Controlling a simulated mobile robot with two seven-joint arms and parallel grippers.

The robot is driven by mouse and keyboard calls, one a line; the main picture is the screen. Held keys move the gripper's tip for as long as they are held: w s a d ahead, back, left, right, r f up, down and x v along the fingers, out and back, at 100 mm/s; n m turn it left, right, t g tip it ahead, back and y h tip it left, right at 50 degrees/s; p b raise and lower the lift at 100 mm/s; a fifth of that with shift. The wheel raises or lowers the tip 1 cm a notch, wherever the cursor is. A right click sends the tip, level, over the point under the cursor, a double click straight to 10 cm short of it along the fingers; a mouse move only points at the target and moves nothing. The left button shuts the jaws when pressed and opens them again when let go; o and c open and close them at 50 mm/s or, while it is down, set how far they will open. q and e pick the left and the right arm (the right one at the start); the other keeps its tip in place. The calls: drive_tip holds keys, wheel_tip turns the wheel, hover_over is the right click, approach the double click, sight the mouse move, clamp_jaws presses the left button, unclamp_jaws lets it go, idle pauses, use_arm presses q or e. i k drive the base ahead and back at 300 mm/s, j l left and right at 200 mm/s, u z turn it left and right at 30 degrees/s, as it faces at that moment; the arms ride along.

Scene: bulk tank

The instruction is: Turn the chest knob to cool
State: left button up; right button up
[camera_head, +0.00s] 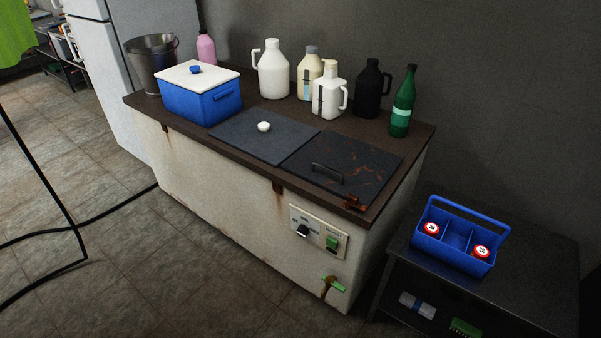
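The chest (215,200) is a long, rust-stained white unit with a dark top, standing against the grey wall. A pale control panel (319,232) sits on its front near the right end. The black chest knob (303,231) is on the left part of this panel, with small markings around it that are too small to read. A green switch (332,242) sits to the right of the knob. Neither of my grippers shows in the head view, and nothing touches the knob.
A green-handled tap (333,283) sticks out low on the chest's front. A dark table (540,290) with a blue caddy (456,238) stands at the right. Bottles, a bucket (153,64) and a blue cooler (201,103) stand on top. The floor in front is clear; a black cable lies left.

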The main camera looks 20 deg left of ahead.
sight(302, 230)
drive_tip(key=j+z, duration=0.15)
drive_tip(key=z, duration=0.35)
drive_tip(key=i+j+z, duration=0.1)
drive_tip(key=j+z, duration=0.15)
drive_tip(key=j, duration=0.2)
drive_tip(key=i+j+z, duration=0.1)
drive_tip(key=j+z, duration=0.15)
drive_tip(key=j, duration=0.2)
drive_tip(key=j+z, duration=0.25)
drive_tip(key=j, duration=1.8)
drive_tip(key=k+j+z, duration=0.1)
drive_tip(key=j, duration=1.05)
